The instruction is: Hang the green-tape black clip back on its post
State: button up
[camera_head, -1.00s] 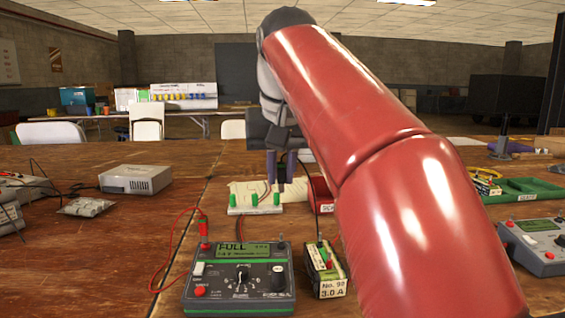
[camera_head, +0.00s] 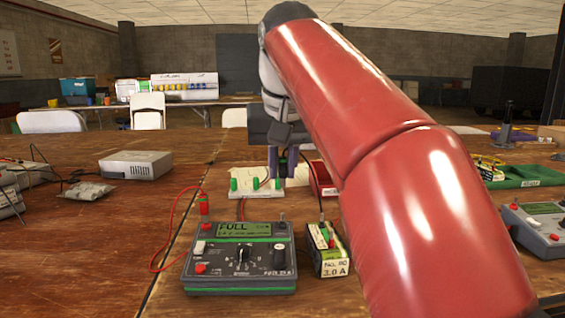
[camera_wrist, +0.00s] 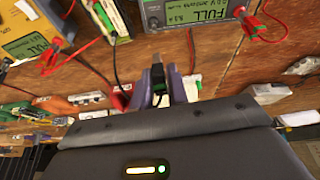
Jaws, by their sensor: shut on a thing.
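My gripper (camera_head: 284,166) is at the far side of the work area, above the right end of a white strip (camera_head: 257,194) with upright green pieces. In the wrist view its purple fingers (camera_wrist: 163,86) are shut on a small dark clip (camera_wrist: 160,88) with a bit of green between them. Most of the clip is hidden by the fingers. I cannot tell which upright is the clip's post, nor whether the clip touches one.
A grey meter (camera_head: 240,258) reading FULL stands in front, with a red clip (camera_head: 204,203) at its back left. A battery box (camera_head: 328,252) stands right of it. A red bin (camera_head: 323,180) is close right of my gripper. A grey box (camera_head: 136,165) stands left.

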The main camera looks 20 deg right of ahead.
jog(key=shift+f+b, duration=2.2)
jog(key=shift+f, duration=0.9)
jog(key=shift+f+p, duration=0.2)
jog(key=shift+p, duration=0.2)
jog(key=o, duration=0.8)
jog(key=shift+o, duration=0.2)
jog(key=shift+o, duration=1)
jog(key=shift+r, duration=0.1)
notch_tip(320, 180, up, 7)
jog(key=p, duration=0.8)
jog(key=shift+r, duration=0.2)
